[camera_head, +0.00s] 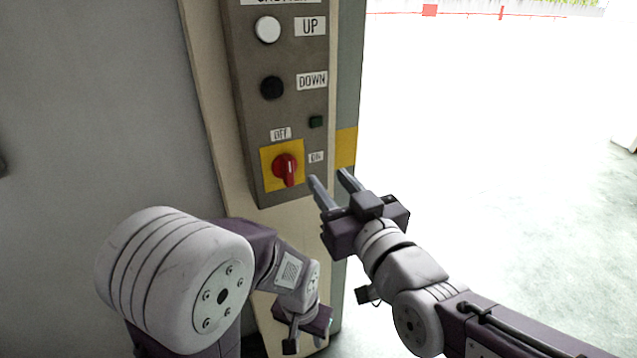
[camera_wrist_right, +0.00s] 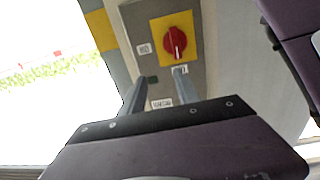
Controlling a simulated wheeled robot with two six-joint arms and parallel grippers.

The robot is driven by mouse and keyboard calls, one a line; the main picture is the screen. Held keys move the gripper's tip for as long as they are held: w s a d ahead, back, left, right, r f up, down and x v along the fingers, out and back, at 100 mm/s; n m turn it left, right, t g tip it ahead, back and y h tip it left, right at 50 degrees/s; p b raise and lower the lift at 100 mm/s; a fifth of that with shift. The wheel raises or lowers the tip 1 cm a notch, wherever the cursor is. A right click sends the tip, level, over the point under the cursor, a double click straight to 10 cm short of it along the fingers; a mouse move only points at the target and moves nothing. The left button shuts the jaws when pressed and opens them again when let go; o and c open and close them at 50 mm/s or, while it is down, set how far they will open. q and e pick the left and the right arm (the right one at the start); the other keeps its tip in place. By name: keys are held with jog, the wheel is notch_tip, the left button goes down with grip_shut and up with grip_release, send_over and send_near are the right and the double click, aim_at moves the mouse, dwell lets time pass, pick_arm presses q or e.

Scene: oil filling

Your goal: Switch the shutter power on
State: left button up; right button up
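The red rotary switch (camera_head: 284,168) sits on a yellow plate low on the grey control box. Its handle stands roughly vertical, in line with the OFF label (camera_head: 281,133) above. The ON label (camera_head: 316,157) is to its right. In the right wrist view, the switch's (camera_wrist_right: 178,43) white mark points towards the OFF label (camera_wrist_right: 180,70). My right gripper (camera_head: 329,176) is open and empty, just right of and slightly below the switch, apart from it. Its fingers (camera_wrist_right: 160,90) show spread in the wrist view. My left gripper (camera_head: 305,335) is low, below the box; its fingers are hardly visible.
The control box also has a white UP button (camera_head: 268,29), a black DOWN button (camera_head: 272,87) and a small dark green light (camera_head: 316,121). A grey wall (camera_head: 90,120) is on the left. Bright open floor (camera_head: 500,150) lies to the right.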

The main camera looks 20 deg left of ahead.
aim_at(289, 164)
jog(key=shift+n+g+y, duration=0.4)
jog(key=shift+g, duration=0.1)
jog(key=w+a, duration=0.1)
jog(key=a, duration=0.2)
jog(key=w+a, duration=0.1)
jog(key=a, duration=0.2)
jog(key=w+a, duration=0.1)
jog(key=a, duration=0.2)
jog(key=shift+w+a+f, duration=0.1)
jog(key=shift+w+f, duration=0.15)
jog(key=shift+f, duration=0.15)
grip_shut()
